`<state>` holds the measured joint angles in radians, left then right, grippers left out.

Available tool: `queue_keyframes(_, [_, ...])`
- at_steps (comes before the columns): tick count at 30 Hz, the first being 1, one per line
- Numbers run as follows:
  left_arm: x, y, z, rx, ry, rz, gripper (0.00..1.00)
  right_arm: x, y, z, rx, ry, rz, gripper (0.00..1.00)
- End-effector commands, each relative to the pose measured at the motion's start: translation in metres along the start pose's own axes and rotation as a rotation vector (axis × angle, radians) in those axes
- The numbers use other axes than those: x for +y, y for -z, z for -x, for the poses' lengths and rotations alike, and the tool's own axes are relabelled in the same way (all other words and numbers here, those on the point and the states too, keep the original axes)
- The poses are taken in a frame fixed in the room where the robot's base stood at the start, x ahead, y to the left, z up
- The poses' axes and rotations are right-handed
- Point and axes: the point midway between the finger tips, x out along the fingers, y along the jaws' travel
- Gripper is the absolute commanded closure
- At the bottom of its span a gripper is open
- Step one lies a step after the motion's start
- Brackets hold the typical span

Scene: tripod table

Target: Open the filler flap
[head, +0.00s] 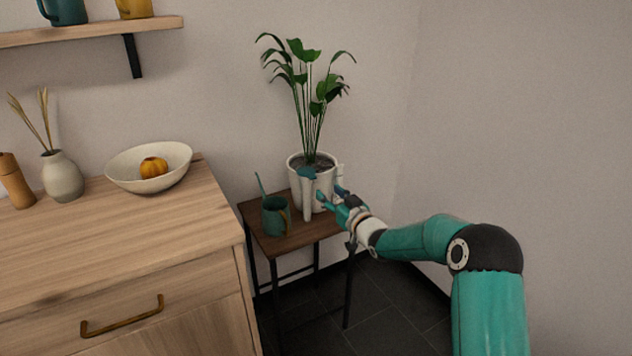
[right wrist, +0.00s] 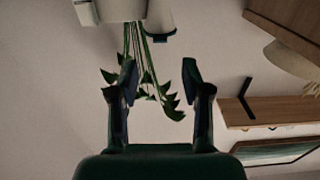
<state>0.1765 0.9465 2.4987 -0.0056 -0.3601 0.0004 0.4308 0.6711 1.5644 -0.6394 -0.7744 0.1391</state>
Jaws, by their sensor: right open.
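A white plant pot (head: 297,163) stands on a small dark-topped table in the head view. A white spout (head: 307,201) runs up its near side, with a teal flap (head: 306,172) at its top; I cannot tell how far the flap is lifted. In the right wrist view, which is upside down, the spout (right wrist: 159,17) and the dark edge of the flap (right wrist: 158,38) show at the top. My right gripper (head: 331,194) is open and empty, just right of the spout and below the flap; its two fingers (right wrist: 159,74) are apart. My left gripper is out of view.
A teal watering can (head: 275,216) stands left of the pot on the small table (head: 300,240). A wooden cabinet (head: 120,240) is at the left, with a bowl (head: 150,180) on top. The plant's leaves (head: 305,75) rise above the pot. A wall is close behind.

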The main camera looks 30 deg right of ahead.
Motion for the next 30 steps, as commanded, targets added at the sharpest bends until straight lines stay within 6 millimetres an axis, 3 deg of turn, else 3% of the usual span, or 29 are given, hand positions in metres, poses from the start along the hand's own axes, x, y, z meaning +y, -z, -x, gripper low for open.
queue_keyframes(6, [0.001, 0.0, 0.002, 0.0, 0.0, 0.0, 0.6, -0.001, 0.0, -0.039, 0.001, 0.002, 0.002, 0.52])
queue_keyframes(15, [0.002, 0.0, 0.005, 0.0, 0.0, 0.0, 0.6, -0.001, 0.0, -0.073, 0.0, 0.002, 0.001, 0.52])
queue_keyframes(30, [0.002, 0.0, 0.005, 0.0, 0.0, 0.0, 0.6, 0.0, 0.0, -0.082, -0.001, 0.001, 0.0, 0.52])
